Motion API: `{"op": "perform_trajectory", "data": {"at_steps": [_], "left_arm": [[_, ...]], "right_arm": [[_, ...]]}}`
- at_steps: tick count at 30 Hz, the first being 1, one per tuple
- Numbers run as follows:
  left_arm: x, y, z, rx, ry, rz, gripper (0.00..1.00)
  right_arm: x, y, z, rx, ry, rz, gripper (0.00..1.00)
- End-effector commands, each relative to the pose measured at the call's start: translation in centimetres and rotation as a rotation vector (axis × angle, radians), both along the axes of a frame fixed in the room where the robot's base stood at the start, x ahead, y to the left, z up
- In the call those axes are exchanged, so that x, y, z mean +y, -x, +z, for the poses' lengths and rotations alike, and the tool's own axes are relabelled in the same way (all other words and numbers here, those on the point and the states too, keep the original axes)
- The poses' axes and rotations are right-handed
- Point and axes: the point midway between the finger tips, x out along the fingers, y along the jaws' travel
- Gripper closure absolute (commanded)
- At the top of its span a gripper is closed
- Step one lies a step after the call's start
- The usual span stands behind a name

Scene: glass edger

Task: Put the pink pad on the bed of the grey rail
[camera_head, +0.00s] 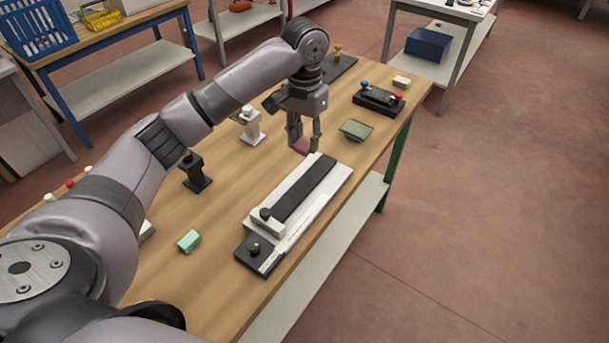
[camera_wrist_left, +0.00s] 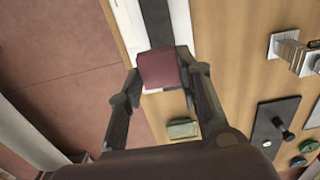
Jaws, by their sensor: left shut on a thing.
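My left gripper (camera_head: 304,141) is shut on the pink pad (camera_head: 301,147), which shows between its fingertips. In the left wrist view the pad (camera_wrist_left: 160,69) is a dark pink block gripped from both sides. The light grey rail (camera_head: 327,199) lies along the right side of the workbench, with a long dark strip (camera_head: 305,188) on top. The pad is just beyond the rail's far end in the head view. In the left wrist view it covers part of the rail (camera_wrist_left: 130,30) end. Its height above the rail is hard to tell. My right gripper is not in view.
A dark block with a knob (camera_head: 254,250) adjoins the rail's near end. A green tray (camera_head: 356,130) stands right of the gripper, a pale stand (camera_head: 251,127) left of it. A mint block (camera_head: 189,240) and a black stand (camera_head: 195,175) are on the bench (camera_head: 215,210).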

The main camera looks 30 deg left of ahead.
Motion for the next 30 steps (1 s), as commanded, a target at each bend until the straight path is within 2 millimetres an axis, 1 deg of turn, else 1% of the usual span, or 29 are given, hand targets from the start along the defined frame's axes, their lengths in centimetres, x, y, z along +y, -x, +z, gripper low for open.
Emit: {"op": "perform_trajectory", "data": {"at_steps": [1, 3, 6, 9, 14, 22, 25, 30], "left_arm": [[0.1, 0.2, -1.1, 0.006, -0.002, 0.002, 0.77], [0.1, 0.1, -3.0, 0.006, -0.003, 0.002, 0.77], [0.1, 0.1, -5.4, 0.004, -0.002, 0.001, 0.77], [0.1, 0.1, -7.2, 0.002, -0.002, 0.001, 0.77], [0.1, 0.0, -8.6, 0.001, -0.001, 0.002, 0.77], [0.1, 0.1, -12.3, 0.001, -0.002, 0.001, 0.77], [0.1, 0.0, -12.8, -0.001, -0.001, 0.001, 0.77], [0.1, 0.0, -12.8, -0.002, -0.001, 0.001, 0.77]], "right_arm": [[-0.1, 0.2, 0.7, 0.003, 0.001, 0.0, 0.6], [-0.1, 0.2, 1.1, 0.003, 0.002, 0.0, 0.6], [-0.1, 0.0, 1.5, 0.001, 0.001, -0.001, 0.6], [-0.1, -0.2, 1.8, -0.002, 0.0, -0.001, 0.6], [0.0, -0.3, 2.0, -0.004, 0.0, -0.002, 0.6], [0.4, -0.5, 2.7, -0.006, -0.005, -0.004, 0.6], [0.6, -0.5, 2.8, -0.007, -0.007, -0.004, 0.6], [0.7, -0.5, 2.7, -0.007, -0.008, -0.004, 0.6]]}}
